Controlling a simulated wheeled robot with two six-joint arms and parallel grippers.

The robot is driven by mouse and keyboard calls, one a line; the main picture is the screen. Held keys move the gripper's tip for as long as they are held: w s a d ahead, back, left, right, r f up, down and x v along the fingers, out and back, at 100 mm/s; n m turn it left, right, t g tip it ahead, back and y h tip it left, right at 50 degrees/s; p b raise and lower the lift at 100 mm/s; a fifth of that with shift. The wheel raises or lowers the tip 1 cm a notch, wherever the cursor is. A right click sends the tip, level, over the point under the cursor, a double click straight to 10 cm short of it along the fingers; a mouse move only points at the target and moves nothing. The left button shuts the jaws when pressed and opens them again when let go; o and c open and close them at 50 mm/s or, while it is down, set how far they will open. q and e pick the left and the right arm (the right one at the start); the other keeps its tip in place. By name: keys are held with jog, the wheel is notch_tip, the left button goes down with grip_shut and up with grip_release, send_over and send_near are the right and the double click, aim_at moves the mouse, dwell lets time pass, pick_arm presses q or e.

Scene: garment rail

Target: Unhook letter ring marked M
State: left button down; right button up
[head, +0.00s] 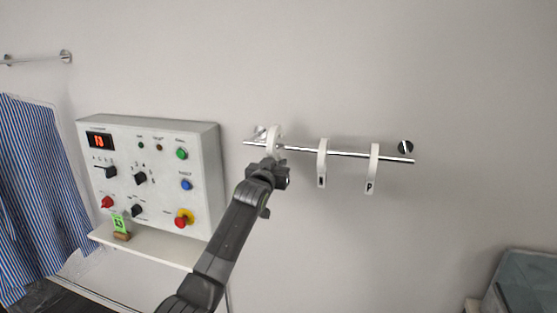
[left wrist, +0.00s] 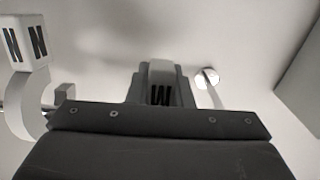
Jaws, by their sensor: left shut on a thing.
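The ring marked M (left wrist: 160,95) shows its letter at the middle of the left wrist view, between the fingers of my left gripper. In the head view this white ring (head: 274,138) is at the left end of the metal rail (head: 345,152), and my left gripper (head: 271,160) is shut on its lower part from below. The gripper hides the letter in the head view. I cannot tell whether the ring still bears on the rail. My right gripper is not in view.
A white ring (head: 321,165), marked N in the left wrist view (left wrist: 37,42), hangs mid-rail. A ring marked P (head: 372,170) hangs further right. A control panel (head: 151,177) is on the left above a shelf (head: 160,250). The wall below the rail is clear.

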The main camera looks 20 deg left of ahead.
pick_arm(q)
jog(key=s+p, duration=0.3)
jog(key=s, duration=0.2)
jog(key=shift+a, duration=0.1)
dwell(0.4)
jog(key=shift+p, duration=0.3)
jog(key=s+a+p, duration=0.1)
jog(key=s+p, duration=0.1)
jog(key=s, duration=2.6)
jog(key=shift+p, duration=0.3)
